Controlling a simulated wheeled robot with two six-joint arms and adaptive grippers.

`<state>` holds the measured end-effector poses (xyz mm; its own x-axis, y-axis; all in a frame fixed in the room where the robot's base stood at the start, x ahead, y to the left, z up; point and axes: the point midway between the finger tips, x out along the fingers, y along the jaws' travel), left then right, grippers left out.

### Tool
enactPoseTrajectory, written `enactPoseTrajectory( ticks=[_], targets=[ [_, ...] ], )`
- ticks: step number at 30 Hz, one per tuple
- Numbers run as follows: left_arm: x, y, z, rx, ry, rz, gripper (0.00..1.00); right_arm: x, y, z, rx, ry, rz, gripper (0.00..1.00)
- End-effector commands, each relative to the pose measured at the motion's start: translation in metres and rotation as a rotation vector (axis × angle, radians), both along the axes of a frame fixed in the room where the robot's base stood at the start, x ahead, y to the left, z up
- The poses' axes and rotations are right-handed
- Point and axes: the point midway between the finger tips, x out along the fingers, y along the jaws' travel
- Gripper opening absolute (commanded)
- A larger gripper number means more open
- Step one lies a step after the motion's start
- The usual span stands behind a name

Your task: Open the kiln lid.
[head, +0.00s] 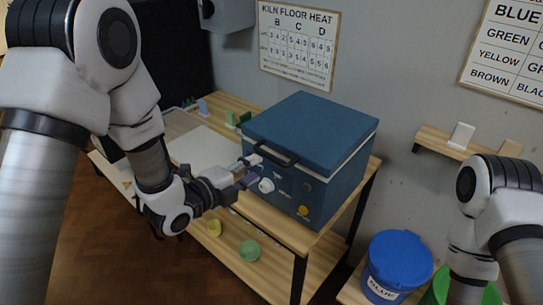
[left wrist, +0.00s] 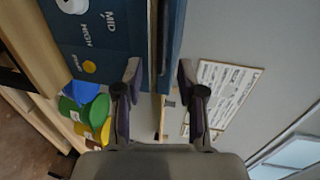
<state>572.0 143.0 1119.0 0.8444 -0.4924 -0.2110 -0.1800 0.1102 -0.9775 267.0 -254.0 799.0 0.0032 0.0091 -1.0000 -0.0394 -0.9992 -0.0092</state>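The kiln (head: 325,195) is a blue box on a wooden table, and its blue lid (head: 312,128) lies flat and closed on top. A dark bar handle (head: 276,156) sticks out from the lid's front. My left gripper (head: 247,170) is at the kiln's front, by the left end of the handle. In the left wrist view, the left gripper (left wrist: 160,80) has its fingers spread apart, with the lid's edge and a dark bar (left wrist: 163,38) ahead between them. I see no grip on the handle. My right gripper is out of the head view; only that arm shows.
A white dial (head: 266,185) and a yellow button (head: 303,210) sit on the kiln's front. A blue-lidded bucket (head: 398,262) stands at lower right. A small wall shelf (head: 445,144) is right of the kiln. Bowls (head: 249,250) lie on the table's lower shelf.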

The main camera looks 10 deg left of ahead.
Motion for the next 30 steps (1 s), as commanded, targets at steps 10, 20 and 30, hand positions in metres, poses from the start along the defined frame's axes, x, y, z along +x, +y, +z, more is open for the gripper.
enactPoseTrajectory(
  ticks=[10,20,30],
  targets=[
    [0.044,-0.025,-0.002,0.0,-0.008,0.0,0.39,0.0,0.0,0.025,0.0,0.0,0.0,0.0],
    [0.067,-0.037,-0.012,-0.002,-0.006,0.006,0.39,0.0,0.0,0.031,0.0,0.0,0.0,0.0],
    [0.067,-0.037,-0.012,-0.002,-0.006,0.006,0.0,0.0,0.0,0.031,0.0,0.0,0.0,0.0]
  ],
)
